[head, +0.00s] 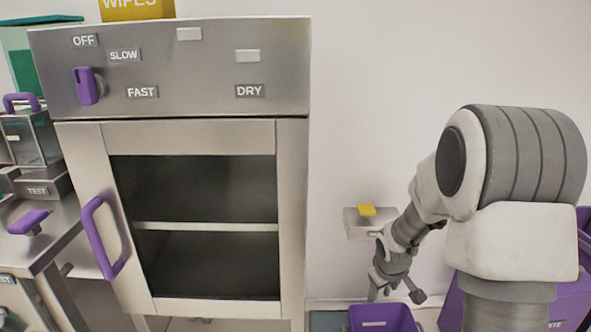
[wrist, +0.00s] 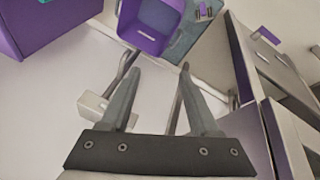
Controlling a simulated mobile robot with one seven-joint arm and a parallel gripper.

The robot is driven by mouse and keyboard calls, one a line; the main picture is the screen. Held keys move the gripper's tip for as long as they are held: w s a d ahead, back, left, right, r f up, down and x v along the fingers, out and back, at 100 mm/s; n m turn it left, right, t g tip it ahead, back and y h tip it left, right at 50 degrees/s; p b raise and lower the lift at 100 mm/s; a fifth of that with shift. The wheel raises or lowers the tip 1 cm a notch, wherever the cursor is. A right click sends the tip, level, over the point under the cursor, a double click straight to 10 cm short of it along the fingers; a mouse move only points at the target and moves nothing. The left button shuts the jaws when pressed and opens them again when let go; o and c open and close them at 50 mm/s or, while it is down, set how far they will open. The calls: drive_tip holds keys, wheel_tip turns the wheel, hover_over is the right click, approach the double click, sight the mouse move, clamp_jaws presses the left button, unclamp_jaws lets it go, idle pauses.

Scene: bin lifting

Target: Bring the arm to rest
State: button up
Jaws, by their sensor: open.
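My arm reaches down from the right side of the head view, bent at the elbow. My gripper (head: 394,293) hangs low by the wall, just above a small purple bin (head: 383,324) in that view. In the wrist view my gripper (wrist: 160,72) has its two fingers apart with nothing between them. The purple bin (wrist: 155,25) shows beyond the fingertips there, apart from them as far as I can tell.
A steel cabinet (head: 292,220) with a glass door and purple handle (head: 100,237) stands at the left. A grey wall box (head: 362,228) with a yellow top is behind my gripper. A larger purple bin (head: 572,300) stands at the right, also in the wrist view (wrist: 45,28).

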drive_tip(key=s+a+r+m, duration=0.1)
drive_tip(key=s+r, duration=0.4)
drive_tip(key=r, duration=0.5)
drive_tip(key=s+a+r+m+t, duration=0.1)
drive_tip(key=s+a+r, duration=0.1)
drive_tip(key=s+r, duration=0.35)
drive_tip(key=s+a+r+m+y, duration=0.1)
drive_tip(key=s+a+r, duration=0.15)
drive_tip(key=s, duration=0.65)
drive_tip(key=s+a+r+m+t, duration=0.1)
drive_tip(key=s+a+r, duration=0.1)
drive_tip(key=s+r, duration=0.35)
wheel_tip(320, 180, up, 22)
drive_tip(key=s+p, duration=0.1)
drive_tip(key=p, duration=2.2)
drive_tip(key=shift+s+f+g, duration=0.15)
drive_tip(key=shift+s+g, duration=0.1)
drive_tip(key=shift+g, duration=0.05)
